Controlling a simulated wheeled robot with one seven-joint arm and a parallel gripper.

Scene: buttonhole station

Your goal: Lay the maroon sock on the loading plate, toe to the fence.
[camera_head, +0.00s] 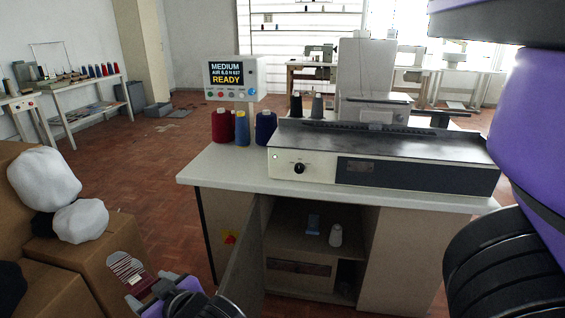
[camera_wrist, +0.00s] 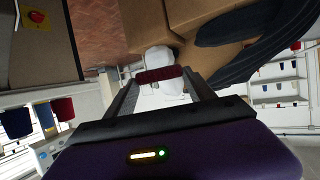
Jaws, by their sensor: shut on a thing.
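The maroon sock (camera_head: 124,267), with white stripes, is at the lower left in the head view, beside the cardboard boxes. My gripper (camera_head: 145,284) is shut on it. In the wrist view a maroon strip of the sock (camera_wrist: 161,74) spans between the two fingertips, and the rest of it is hidden. The machine (camera_head: 380,172) stands on the worktable at the right. Its long grey metal top (camera_head: 400,143) is bare, with a dark ridged strip along the back; I cannot tell which part is the loading plate or fence. The gripper is well left of and below it.
White bundles (camera_head: 43,179) lie on cardboard boxes (camera_head: 95,255) at the left. Thread cones (camera_head: 225,126) and a display reading READY (camera_head: 233,78) stand left of the machine. An open cabinet door (camera_head: 245,262) juts out between my gripper and the worktable (camera_head: 222,170).

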